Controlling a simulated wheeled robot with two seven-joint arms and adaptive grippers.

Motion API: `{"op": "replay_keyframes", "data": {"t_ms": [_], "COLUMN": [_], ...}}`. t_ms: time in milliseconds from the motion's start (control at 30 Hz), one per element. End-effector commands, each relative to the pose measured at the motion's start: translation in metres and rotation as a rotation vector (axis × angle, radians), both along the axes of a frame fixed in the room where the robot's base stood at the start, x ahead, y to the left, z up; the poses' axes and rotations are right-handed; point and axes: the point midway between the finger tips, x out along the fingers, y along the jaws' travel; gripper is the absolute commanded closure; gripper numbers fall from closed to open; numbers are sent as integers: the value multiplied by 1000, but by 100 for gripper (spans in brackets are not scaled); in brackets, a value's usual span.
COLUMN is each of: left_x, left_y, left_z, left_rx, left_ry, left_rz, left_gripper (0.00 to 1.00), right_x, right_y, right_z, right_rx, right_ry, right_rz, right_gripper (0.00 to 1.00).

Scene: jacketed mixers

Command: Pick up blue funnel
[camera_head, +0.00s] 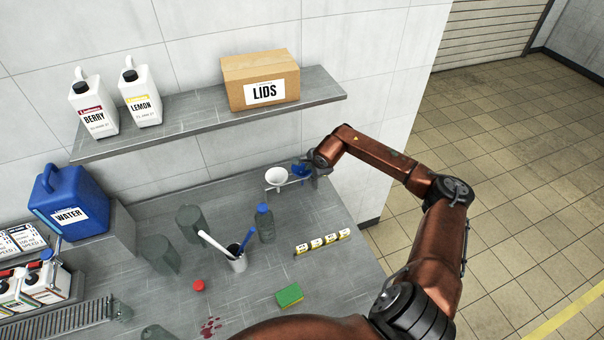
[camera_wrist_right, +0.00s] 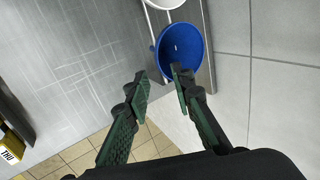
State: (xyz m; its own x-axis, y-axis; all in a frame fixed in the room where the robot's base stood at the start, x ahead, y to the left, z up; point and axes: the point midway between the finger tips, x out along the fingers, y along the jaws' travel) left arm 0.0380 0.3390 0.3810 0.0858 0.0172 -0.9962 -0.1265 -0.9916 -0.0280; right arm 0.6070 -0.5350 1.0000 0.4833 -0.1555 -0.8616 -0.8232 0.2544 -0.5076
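The blue funnel (camera_head: 299,170) sits in a white holder (camera_head: 288,184) at the back right corner of the grey counter, partly hidden by my right gripper (camera_head: 312,171). In the right wrist view the blue funnel (camera_wrist_right: 182,45) lies just ahead of the fingertips, its round mouth facing the camera. My right gripper (camera_wrist_right: 161,82) is open, its two fingers apart with nothing between them. One fingertip overlaps the funnel's near rim in the picture; I cannot tell if it touches. My left gripper is not in view.
A white funnel (camera_head: 276,176) sits beside the blue one in the holder. The shelf (camera_head: 200,115) with a box (camera_head: 260,80) hangs above.

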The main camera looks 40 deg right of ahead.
Motion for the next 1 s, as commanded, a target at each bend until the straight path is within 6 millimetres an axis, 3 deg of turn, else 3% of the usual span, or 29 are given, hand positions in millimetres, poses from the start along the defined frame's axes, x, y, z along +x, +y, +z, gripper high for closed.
{"op": "replay_keyframes", "data": {"t_ms": [400, 700, 1000], "left_x": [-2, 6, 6], "left_y": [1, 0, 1], "left_z": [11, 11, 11], "left_rx": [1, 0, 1], "left_ry": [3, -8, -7], "left_rz": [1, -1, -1], "left_gripper": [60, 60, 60], "right_x": [29, 30, 30], "right_y": [-9, -11, -11], "right_z": [-42, -48, -48], "right_rx": [7, 5, 5], "right_ry": [-1, 0, -1], "right_rz": [-3, -4, -5], "right_gripper": [78, 78, 97]}}
